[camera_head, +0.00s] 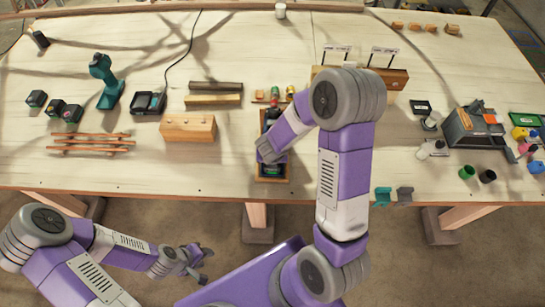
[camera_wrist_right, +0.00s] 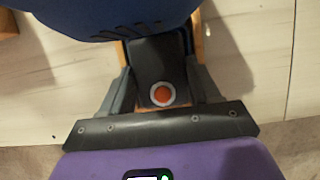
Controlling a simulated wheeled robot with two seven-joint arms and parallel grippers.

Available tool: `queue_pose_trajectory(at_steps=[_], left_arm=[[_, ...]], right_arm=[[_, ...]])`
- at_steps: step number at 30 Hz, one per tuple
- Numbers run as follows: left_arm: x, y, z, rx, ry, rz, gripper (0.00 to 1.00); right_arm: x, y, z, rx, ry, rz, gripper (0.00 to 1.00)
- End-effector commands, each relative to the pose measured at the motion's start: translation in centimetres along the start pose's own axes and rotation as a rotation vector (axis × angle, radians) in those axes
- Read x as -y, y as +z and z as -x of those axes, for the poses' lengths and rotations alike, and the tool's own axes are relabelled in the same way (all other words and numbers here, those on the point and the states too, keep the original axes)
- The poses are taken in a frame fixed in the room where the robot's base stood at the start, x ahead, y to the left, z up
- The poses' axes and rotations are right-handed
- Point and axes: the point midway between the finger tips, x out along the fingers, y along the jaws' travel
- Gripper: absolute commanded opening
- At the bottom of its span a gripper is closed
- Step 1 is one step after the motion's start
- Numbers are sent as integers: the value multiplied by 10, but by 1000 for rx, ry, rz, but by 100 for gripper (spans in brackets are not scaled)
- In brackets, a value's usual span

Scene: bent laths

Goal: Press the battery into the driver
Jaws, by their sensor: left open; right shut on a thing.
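A teal driver (camera_head: 105,80) stands upright on the left of the table. Several dark batteries with coloured tops lie in front of it, one of them a teal-topped battery (camera_head: 37,98). My right gripper (camera_head: 270,150) is low over a narrow wooden tray (camera_head: 273,179) at the table's front middle. I cannot tell if this is a battery. A large dark-blue form (camera_wrist_right: 115,15) fills the top there. My left gripper (camera_head: 192,262) is open and empty, off the table's front edge.
A black charger (camera_head: 148,103) with a cable, a wooden block (camera_head: 188,128) and bent laths (camera_head: 90,142) lie left of the tray. A grey box (camera_head: 472,128), cups and bottles stand at the right.

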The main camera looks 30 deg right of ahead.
Motion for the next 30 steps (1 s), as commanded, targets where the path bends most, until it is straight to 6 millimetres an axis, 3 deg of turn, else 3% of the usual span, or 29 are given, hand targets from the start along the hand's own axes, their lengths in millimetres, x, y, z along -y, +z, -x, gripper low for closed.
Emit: queue_pose_trajectory(at_steps=[13, 14, 19, 30], left_arm=[[2, 0, -6, 0, 0, 0, 43], [2, 0, -6, 0, 0, 0, 43], [2, 0, -6, 0, 0, 0, 43], [1, 0, -4, 0, 0, 0, 43]], right_arm=[[0, -2, -5, 1, 1, 0, 17], [0, -2, -5, 1, 1, 0, 63], [0, -2, -5, 0, 0, 0, 89], [0, -2, -3, -1, 0, 0, 91]])
